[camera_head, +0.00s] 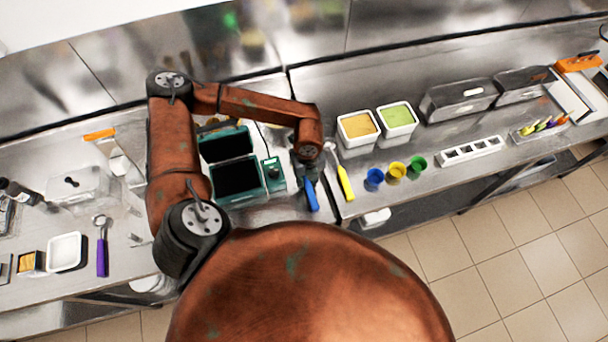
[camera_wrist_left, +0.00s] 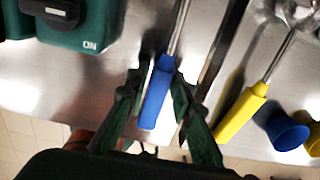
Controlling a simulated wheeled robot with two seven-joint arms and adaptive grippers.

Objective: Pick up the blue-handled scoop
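The blue-handled scoop (camera_head: 311,195) lies at the front edge of the steel counter, its handle pointing toward me. My left gripper (camera_head: 308,168) is right over it and hides much of its upper part. In the left wrist view, the blue handle (camera_wrist_left: 157,95) lies between the two dark fingers of my left gripper (camera_wrist_left: 160,88). The fingers are very close to both sides of the handle. I cannot tell whether they touch it. My right gripper is not in view.
A yellow-handled scoop (camera_head: 345,183) lies just right, beside blue, yellow and green cups (camera_head: 396,172). A green machine (camera_head: 273,171) stands close on the left. Two filled tubs (camera_head: 358,128) stand behind. A purple-handled scoop (camera_head: 102,255) lies far left.

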